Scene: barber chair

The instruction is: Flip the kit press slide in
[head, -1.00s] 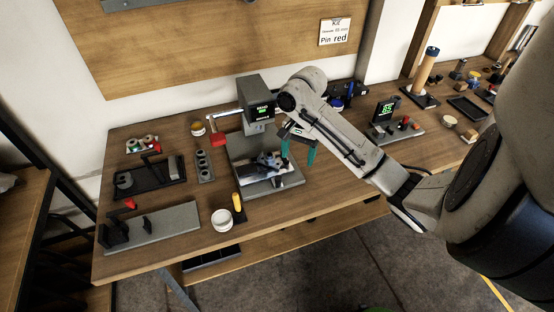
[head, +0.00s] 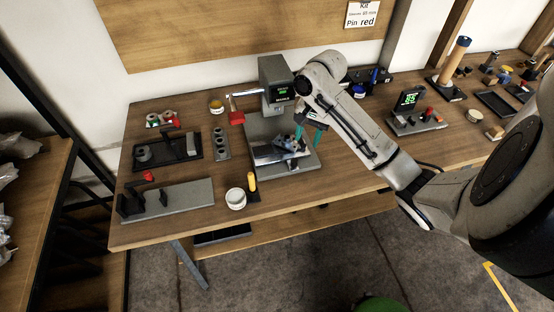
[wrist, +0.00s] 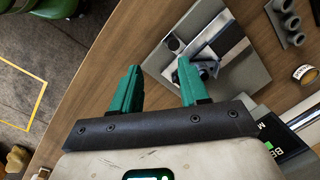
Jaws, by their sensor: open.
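The kit press has a dark grey head with a green display (head: 276,84) over a grey base plate (head: 308,165). A red-ended lever (head: 237,118) sticks out to its left. The slide (head: 268,155), a bright metal piece with a dark clamp-like part on it, lies on the front of the base; it also shows in the wrist view (wrist: 215,40). My gripper (head: 307,138) is open and empty, at the right side of the slide. In the wrist view its teal fingers (wrist: 157,88) are apart, the right fingertip close to the dark part; I cannot tell whether they touch.
A white cup (head: 236,199) and a yellow-handled tool (head: 252,183) stand in front of the press. A grey bushing rack (head: 221,144), a black tray (head: 166,151) and a grey fixture (head: 170,200) are to the left. A gauge with a green display (head: 411,98) stands right.

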